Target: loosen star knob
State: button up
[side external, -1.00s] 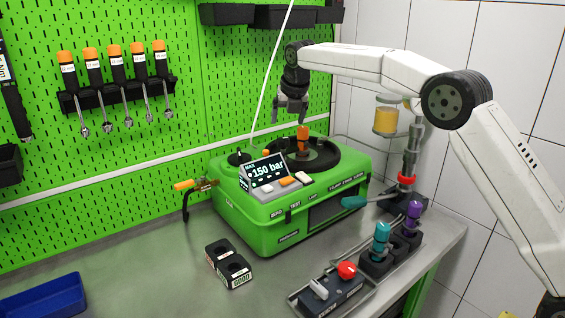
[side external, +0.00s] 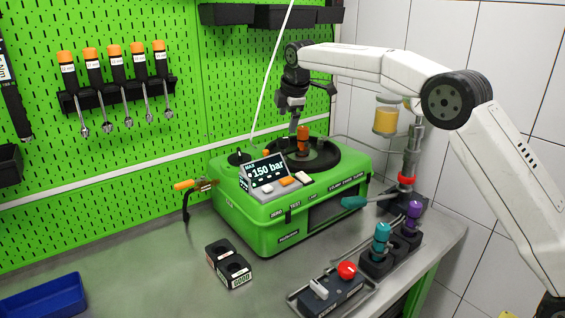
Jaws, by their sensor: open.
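The green test machine (side external: 290,222) stands on the bench with a round black top plate (side external: 325,160). An orange upright piece (side external: 303,138) stands near the middle of that plate. A small dark knob-like part (side external: 238,157) sits at the top left corner of the machine, but I cannot tell whether it is the star knob. My gripper (side external: 294,130) points down just above the plate, close to the left of the orange piece as pictured. It is open and seen nearly edge-on, so the fingers overlap. I see nothing held in it. Contact with the orange piece cannot be told.
A "150 bar" display (side external: 268,170) stands at the machine's front. A thin white line rises from the machine's left. A black "GOOD" box (side external: 234,270), a red-button control box (side external: 340,285) and teal and purple pieces in a rack (side external: 376,265) stand in front. The left bench is mostly clear.

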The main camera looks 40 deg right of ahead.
aim_at(283, 139)
jog(key=m, duration=1.7)
jog(key=shift+m, duration=0.4)
jog(key=shift+x, duration=3.95)
grip_shut()
